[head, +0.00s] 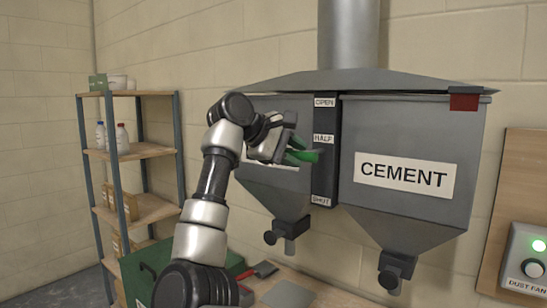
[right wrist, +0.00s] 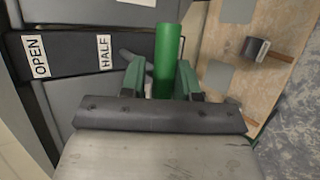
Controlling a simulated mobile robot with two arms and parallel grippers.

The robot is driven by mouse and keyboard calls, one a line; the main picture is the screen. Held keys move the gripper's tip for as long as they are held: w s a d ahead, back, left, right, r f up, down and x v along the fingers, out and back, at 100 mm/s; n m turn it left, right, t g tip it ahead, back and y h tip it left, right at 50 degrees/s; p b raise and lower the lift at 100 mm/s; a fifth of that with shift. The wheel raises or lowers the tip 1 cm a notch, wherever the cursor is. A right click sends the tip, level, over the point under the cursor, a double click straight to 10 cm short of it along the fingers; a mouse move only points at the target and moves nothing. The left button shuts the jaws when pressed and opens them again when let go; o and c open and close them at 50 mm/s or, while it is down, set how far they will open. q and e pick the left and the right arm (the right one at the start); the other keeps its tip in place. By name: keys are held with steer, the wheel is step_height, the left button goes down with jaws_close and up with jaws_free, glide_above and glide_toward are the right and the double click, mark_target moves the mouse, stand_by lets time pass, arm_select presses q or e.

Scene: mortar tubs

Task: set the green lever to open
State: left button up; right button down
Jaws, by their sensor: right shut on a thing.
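The green lever (right wrist: 168,55) stands out from a dark vertical strip (head: 325,175) between the two hopper bins. The strip carries the labels OPEN (head: 324,102) at the top, HALF (head: 324,138) in the middle and SHUT (head: 321,200) at the bottom. In the head view the lever (head: 305,156) is a little below HALF, partly hidden by my gripper. My right gripper (right wrist: 160,82) is shut on the lever, with a green-padded finger on each side of it. My left gripper is not in view.
The bin marked CEMENT (head: 418,150) is right of the strip, with an outlet (head: 394,270) below. A wooden shelf (head: 140,151) stands at the left. A green box (head: 150,265) and a red-handled tool (head: 262,270) are on the bench below. A dust fan switch (head: 527,262) is at the right.

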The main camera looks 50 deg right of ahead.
steer(key=r+p, duration=0.1)
steer(key=r, duration=0.1)
steer(key=d+r+p, duration=0.1)
steer(key=r, duration=0.1)
steer(key=r+p, duration=0.1)
steer(key=shift+d+r, duration=0.35)
steer(key=shift+r, duration=0.05)
steer(key=shift+w+d+r+p, duration=0.1)
steer(key=shift+d+r+p, duration=0.6)
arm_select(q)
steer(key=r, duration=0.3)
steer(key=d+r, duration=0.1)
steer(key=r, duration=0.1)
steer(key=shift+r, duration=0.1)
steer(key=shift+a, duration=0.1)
arm_select(e)
steer(key=shift+r, duration=0.15)
